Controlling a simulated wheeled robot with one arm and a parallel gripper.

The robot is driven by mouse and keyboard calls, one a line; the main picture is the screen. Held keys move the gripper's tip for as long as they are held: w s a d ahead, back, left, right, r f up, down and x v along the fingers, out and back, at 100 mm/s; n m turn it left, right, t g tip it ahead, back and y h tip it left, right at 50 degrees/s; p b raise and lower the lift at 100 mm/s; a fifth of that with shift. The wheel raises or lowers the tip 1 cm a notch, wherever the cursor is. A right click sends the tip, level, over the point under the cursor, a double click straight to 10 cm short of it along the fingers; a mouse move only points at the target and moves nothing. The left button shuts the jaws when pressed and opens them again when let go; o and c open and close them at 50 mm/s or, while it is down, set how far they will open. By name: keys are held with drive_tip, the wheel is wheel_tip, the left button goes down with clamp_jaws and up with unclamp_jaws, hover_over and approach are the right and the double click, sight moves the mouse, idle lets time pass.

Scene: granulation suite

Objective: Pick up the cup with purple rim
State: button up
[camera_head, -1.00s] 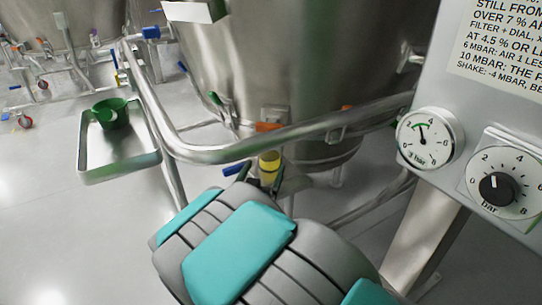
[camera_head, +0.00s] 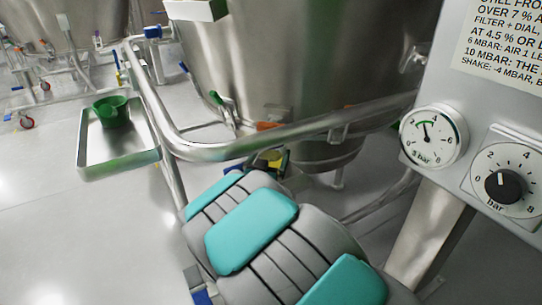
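I cannot make out a cup with a purple rim in this view. A green cup (camera_head: 111,111) stands upright in a shallow metal tray (camera_head: 120,160) at the left, and its rim looks green. My arm fills the lower middle as grey segments with teal pads. My gripper cannot be made out; the arm may hide it. A small grey and blue piece shows beside the arm at the bottom edge, and I cannot tell what it is.
A curved steel rail (camera_head: 230,150) runs from the tray side across a large steel tank (camera_head: 290,70). A panel with a pressure gauge (camera_head: 433,136) and a dial (camera_head: 502,186) stands close at the right. Floor at lower left is clear.

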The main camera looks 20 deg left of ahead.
drive_tip(key=shift+c, duration=0.4)
drive_tip(key=c, duration=1.3)
